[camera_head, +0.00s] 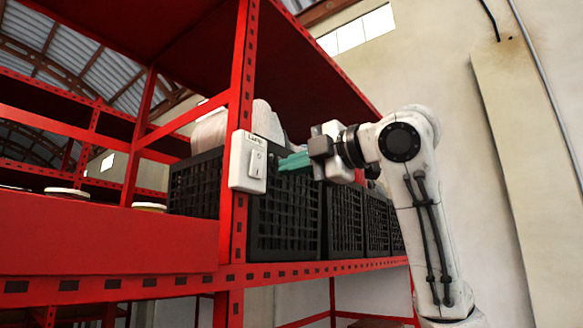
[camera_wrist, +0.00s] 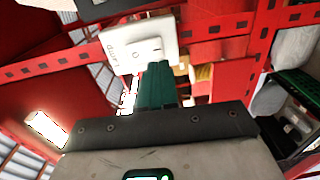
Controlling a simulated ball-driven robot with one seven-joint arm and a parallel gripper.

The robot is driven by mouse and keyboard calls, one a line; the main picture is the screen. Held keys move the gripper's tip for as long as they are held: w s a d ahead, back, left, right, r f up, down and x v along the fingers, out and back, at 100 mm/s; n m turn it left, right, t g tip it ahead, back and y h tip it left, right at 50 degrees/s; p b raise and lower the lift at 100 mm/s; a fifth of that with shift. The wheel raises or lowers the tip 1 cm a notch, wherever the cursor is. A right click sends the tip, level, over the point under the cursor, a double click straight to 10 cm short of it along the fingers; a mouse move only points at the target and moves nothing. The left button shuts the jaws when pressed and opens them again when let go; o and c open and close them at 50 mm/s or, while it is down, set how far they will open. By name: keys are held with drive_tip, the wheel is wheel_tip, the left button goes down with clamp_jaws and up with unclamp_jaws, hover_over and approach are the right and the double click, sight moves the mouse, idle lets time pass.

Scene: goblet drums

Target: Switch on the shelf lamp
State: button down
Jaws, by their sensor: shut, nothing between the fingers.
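The lamp switch (camera_head: 249,162) is a white box labelled "LAMP" with a rocker, fixed to the red shelf's front upright. It also shows in the wrist view (camera_wrist: 128,47), at top centre, partly covered by my fingers. My gripper (camera_head: 281,163) has green fingers that are shut and empty. Its tips are just right of the switch in the head view and reach its lower edge in the wrist view (camera_wrist: 157,66). I cannot tell whether they touch the rocker. The lamp itself is not clearly in view.
The red shelf upright (camera_head: 242,80) stands behind the switch. Black crates (camera_head: 284,225) line the shelf behind my gripper, with pale wrapped goods above. Round drum tops (camera_head: 67,192) show at left. A beige wall (camera_head: 455,60) is at right; the space before the switch is free.

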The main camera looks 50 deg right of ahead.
drive_tip(key=s+f+b, duration=0.1)
drive_tip(key=s+b, duration=0.2)
drive_tip(key=s, duration=0.5)
drive_tip(key=shift+s+d+f, duration=0.15)
drive_tip(key=shift+s+f, duration=0.05)
drive_tip(key=shift+f, duration=0.05)
drive_tip(key=shift+w+f, duration=0.1)
